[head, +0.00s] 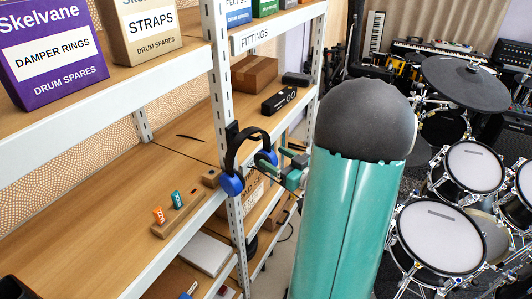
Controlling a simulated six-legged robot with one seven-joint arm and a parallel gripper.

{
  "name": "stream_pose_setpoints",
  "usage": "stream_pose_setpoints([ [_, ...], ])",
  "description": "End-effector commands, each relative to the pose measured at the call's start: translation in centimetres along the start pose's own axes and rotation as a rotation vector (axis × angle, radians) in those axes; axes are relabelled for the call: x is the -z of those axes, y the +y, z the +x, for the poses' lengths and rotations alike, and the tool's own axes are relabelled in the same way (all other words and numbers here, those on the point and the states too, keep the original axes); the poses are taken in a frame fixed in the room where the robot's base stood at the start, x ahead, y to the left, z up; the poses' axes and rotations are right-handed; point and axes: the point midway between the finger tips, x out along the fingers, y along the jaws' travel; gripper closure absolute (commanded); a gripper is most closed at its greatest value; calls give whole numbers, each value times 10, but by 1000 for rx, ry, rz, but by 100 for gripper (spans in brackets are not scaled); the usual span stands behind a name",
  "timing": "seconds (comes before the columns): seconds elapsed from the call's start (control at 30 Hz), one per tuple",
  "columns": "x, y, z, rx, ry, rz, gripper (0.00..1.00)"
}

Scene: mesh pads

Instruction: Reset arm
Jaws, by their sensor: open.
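My arm (347,220), a large teal tube with a dark grey rounded top, fills the middle of the head view. My gripper (286,164), small with teal and dark parts, shows just left of the arm, beside the shelf post. It is open, and I see nothing held in it. Part of the gripper and its wrist is hidden behind the arm. Headphones with a black band and blue ear cups (231,184) hang at the shelf post, just left of my gripper. I cannot tell whether the gripper touches them.
A white-framed shelf unit with a wooden board (95,225) fills the left. It holds a small wooden block with orange and teal pieces (178,212), a cardboard box (254,74) and a black box (279,101). A purple box (55,55) stands above. Drums (440,237) crowd the right.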

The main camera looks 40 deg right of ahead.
Motion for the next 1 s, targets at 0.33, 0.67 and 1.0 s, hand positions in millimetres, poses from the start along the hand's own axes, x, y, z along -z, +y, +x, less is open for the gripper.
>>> stream_pose_setpoints([
  [0.33, 0, 1, -68, -3, 0, -1, 35],
  [0.67, 0, 0, -80, 0, 0, 0, 35],
  [1.0, 0, 0, -81, 0, 0, 0, 35],
])
